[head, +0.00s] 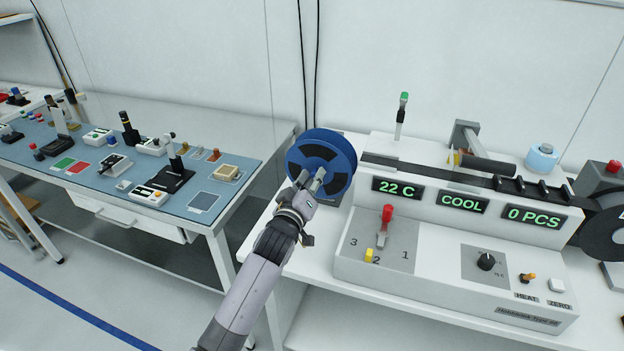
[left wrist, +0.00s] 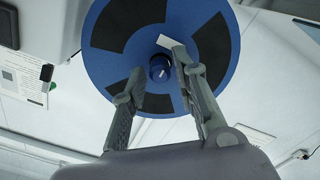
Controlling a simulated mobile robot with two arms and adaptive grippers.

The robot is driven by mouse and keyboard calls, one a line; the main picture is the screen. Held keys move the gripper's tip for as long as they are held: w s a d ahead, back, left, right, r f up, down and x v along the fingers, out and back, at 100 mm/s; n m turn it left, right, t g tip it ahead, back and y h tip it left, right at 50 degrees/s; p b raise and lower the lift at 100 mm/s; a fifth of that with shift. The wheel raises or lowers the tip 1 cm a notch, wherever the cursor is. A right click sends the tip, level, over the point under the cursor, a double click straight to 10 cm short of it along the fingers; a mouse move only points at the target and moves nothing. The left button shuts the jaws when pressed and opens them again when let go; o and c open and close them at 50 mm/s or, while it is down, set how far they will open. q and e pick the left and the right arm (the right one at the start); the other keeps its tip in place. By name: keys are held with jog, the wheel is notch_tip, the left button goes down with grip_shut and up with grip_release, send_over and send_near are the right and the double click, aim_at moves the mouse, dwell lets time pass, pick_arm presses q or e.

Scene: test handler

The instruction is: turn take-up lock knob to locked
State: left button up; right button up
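A blue take-up reel (head: 328,150) with dark cut-outs stands upright at the left end of the white machine. The left wrist view shows its face (left wrist: 105,75) up close. A small dark-blue knob (left wrist: 160,68) with a light mark sits at the reel's centre. My left gripper (head: 309,178) is in front of the reel's face. In the left wrist view its fingers (left wrist: 155,65) are apart, one on each side of the knob. I cannot tell whether either finger touches it. The knob is hidden or too small to make out in the head view. My right gripper is out of view.
The white machine's panel (head: 400,265) carries a red-handled lever (head: 386,222), a black dial (head: 486,261) and green displays reading 22 C, COOL and 0 PCS. A dark reel (head: 604,235) stands at right. A blue-topped bench (head: 120,187) with several devices is at left.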

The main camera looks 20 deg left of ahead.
pick_arm(q)
grip_shut()
dwell(0.4)
jog(key=shift+d+f+m+p, duration=0.15)
jog(key=shift+m+p, duration=0.45)
jog(key=shift+m, duration=4.35)
jog(key=shift+a+f+m+p, duration=0.15)
jog(key=shift+m+p, duration=0.4)
jog(key=shift+m, duration=4.45)
jog(key=shift+d+f+m+p, duration=0.15)
jog(key=shift+m+p, duration=0.45)
jog(key=shift+m, duration=4.35)
